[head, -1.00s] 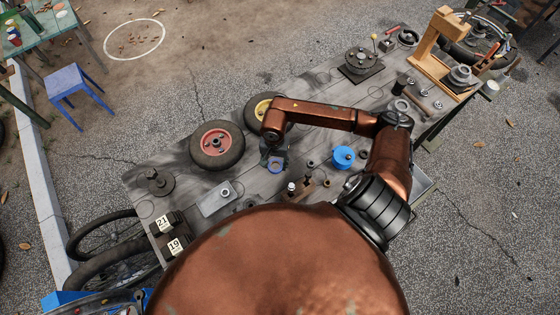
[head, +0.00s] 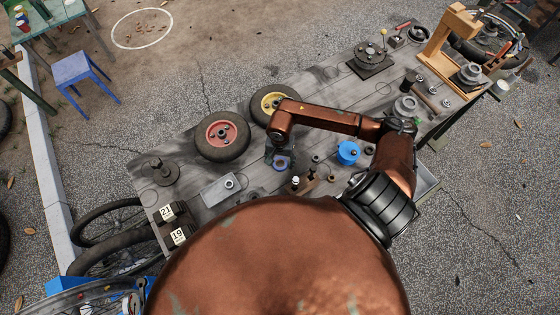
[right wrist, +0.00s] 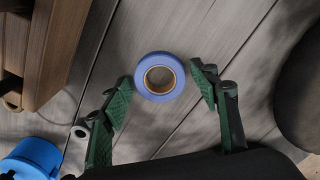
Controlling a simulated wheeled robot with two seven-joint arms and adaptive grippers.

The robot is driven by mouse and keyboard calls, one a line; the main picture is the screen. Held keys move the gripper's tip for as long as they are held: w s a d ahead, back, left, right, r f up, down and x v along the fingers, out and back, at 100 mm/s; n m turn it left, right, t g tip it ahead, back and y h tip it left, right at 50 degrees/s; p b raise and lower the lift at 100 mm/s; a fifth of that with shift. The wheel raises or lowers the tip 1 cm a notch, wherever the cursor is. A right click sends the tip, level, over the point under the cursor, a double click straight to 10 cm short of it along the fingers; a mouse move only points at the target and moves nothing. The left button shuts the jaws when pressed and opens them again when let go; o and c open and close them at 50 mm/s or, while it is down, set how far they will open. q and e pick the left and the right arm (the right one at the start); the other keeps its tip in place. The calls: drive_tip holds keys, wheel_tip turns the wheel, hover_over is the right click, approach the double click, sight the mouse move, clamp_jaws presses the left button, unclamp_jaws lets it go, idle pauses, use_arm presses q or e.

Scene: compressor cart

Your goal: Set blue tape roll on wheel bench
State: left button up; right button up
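The blue tape roll (right wrist: 159,77) lies flat on the grey plank bench, its brown core facing up in the right wrist view. In the head view it shows as a small blue ring (head: 281,163) just below my right gripper (head: 280,153). In the right wrist view the two green-padded fingers of my right gripper (right wrist: 161,80) are spread on either side of the roll, with the left finger very near its edge. The wheel bench (head: 200,183) runs diagonally under the arm. My left gripper is not in view.
A red-hubbed wheel (head: 222,137) and a yellow-hubbed wheel (head: 273,105) lie left of and beyond the roll. A blue round container (head: 348,152) stands to its right. A grey block (head: 222,189) lies nearer left. A wooden stand (head: 447,50) is at the far right.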

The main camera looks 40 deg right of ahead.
sight(280, 163)
drive_tip(key=shift+o, duration=0.3)
wheel_tip(280, 163, up, 12)
drive_tip(key=shift+r, duration=0.15)
idle(0.4)
